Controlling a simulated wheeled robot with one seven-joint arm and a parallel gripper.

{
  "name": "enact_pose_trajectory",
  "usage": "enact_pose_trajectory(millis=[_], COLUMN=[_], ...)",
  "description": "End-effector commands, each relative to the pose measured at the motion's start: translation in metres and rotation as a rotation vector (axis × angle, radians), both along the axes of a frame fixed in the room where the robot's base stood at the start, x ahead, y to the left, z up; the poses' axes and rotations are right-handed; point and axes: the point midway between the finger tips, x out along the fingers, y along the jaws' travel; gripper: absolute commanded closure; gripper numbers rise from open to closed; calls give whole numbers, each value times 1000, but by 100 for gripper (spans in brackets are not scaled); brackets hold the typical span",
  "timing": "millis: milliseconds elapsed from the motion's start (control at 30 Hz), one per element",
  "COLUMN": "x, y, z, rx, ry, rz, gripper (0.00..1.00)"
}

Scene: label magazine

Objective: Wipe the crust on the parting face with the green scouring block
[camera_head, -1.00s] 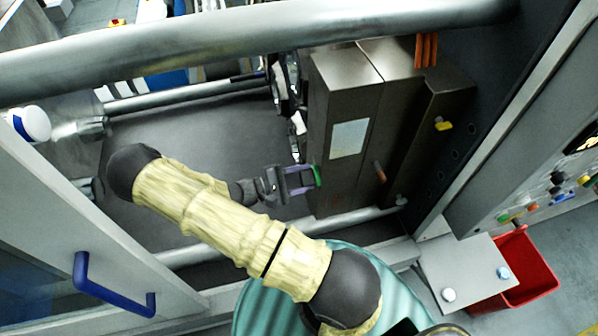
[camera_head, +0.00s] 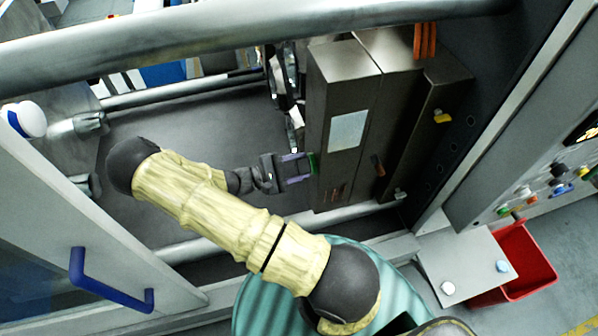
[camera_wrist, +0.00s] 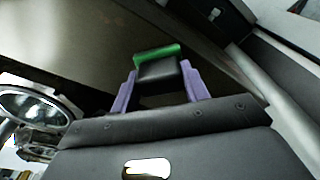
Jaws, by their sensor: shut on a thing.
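My gripper (camera_head: 304,166) is shut on the green scouring block (camera_head: 313,163), which sits at the left edge of the grey metal mould block (camera_head: 341,92). In the wrist view, my purple fingers (camera_wrist: 160,88) hold the scouring block (camera_wrist: 157,53) by its black body, with the green pad facing away from me. A dark flat metal face (camera_wrist: 85,45), likely the parting face, lies beyond the pad. I cannot tell whether the pad touches it. In the head view this face is turned away, and I cannot make out the crust in either view.
A thick round bar (camera_head: 230,38) crosses above the work space. A lower bar (camera_head: 345,222) runs below the mould block. A door with a blue handle (camera_head: 105,285) stands at left. A red bin (camera_head: 520,265) is at lower right. The dark floor left of my gripper is clear.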

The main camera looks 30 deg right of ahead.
Motion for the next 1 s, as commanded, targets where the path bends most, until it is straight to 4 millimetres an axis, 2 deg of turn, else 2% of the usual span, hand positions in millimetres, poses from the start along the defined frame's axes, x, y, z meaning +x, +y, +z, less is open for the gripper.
enact_pose_trajectory(millis=[200,567,1000], x=[13,16,45], y=[-6,-7,-13], z=[0,1,-1], rx=[-2,-3,-2], ry=[-2,-1,-3], rz=[0,0,0], gripper=[73,73,73])
